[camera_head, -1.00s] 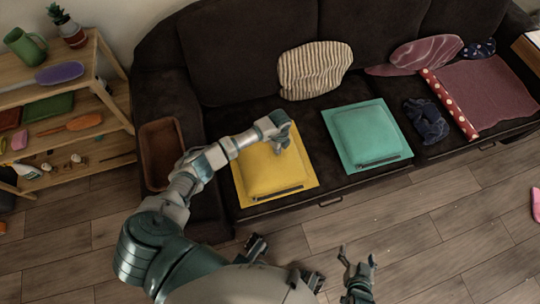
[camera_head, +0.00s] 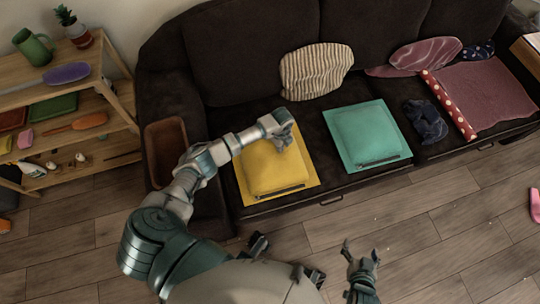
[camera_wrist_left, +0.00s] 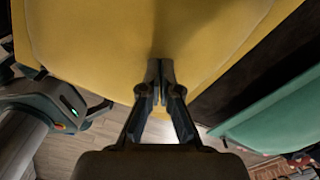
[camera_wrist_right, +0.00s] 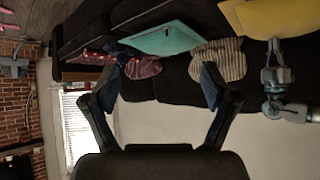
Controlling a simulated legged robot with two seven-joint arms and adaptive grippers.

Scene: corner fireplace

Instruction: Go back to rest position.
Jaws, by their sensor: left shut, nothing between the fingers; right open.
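My left arm reaches in from the left in the head view, and my left gripper (camera_head: 284,133) is over the yellow cushion (camera_head: 268,172) on the sofa. In the left wrist view, its fingertips (camera_wrist_left: 160,70) are together with nothing between them, in front of the yellow surface (camera_wrist_left: 90,45). I cannot tell whether they touch it. My right gripper (camera_head: 360,256) is above the wooden floor at the lower middle, clear of the sofa. In the right wrist view, its fingers (camera_wrist_right: 158,82) are spread apart and empty.
The dark sofa (camera_head: 240,60) also holds a teal cushion (camera_head: 368,137), a striped pillow (camera_head: 315,72) and dark blue cloth (camera_head: 424,121). A wooden shelf (camera_head: 110,95) stands left. Floor (camera_head: 440,225) at lower right is mostly clear.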

